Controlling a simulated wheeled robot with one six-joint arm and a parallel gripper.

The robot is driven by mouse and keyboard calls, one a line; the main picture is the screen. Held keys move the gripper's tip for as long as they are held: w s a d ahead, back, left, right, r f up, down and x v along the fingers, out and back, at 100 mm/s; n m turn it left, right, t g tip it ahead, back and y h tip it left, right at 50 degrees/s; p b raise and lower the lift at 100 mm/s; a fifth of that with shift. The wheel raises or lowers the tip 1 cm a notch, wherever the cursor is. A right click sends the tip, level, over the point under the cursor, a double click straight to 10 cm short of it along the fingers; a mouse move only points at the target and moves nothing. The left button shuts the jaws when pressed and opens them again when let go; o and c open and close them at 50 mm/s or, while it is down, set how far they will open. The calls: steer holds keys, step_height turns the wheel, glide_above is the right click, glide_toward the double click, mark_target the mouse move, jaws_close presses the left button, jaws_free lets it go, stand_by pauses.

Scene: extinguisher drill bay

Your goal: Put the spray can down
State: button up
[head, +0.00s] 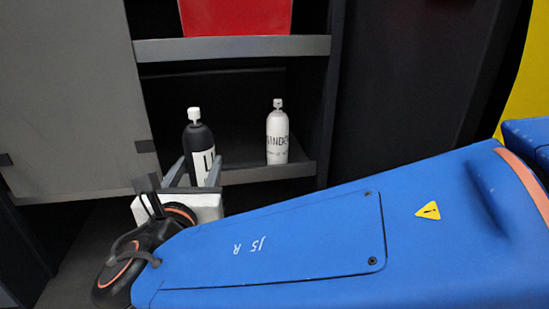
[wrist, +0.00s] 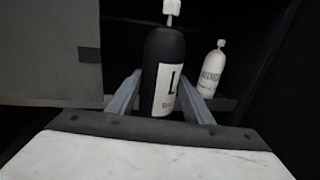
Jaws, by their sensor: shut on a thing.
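The spray can is a black bottle (head: 199,142) with a white nozzle and a white label, at the left of the lower shelf opening. My gripper (head: 195,172) is shut on it, one grey finger on each side of its lower part. In the wrist view the black can (wrist: 163,60) stands upright between the two fingers (wrist: 160,92). Its base is hidden behind my gripper's body, so I cannot tell whether it touches the shelf.
A white spray bottle (head: 277,136) stands on the lower shelf (head: 262,174), right of the black can, with a gap between. A red container (head: 235,16) sits on the upper shelf (head: 232,48). A grey panel (head: 70,100) borders the left side.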

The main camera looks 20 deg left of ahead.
mark_target(207, 167)
steer(key=shift+w, duration=0.15)
steer(key=f+x, duration=0.1)
steer(key=x, duration=1)
steer(key=f+x, duration=0.1)
steer(key=x, duration=0.5)
steer(key=shift+w+a+f, duration=0.2)
steer(key=shift+w+f, duration=0.1)
steer(key=shift+f, duration=0.35)
steer(key=shift+f, duration=0.1)
steer(key=o, duration=1.4)
steer(key=shift+f, duration=0.1)
steer(key=v, duration=1.2)
steer(key=shift+d, duration=0.1)
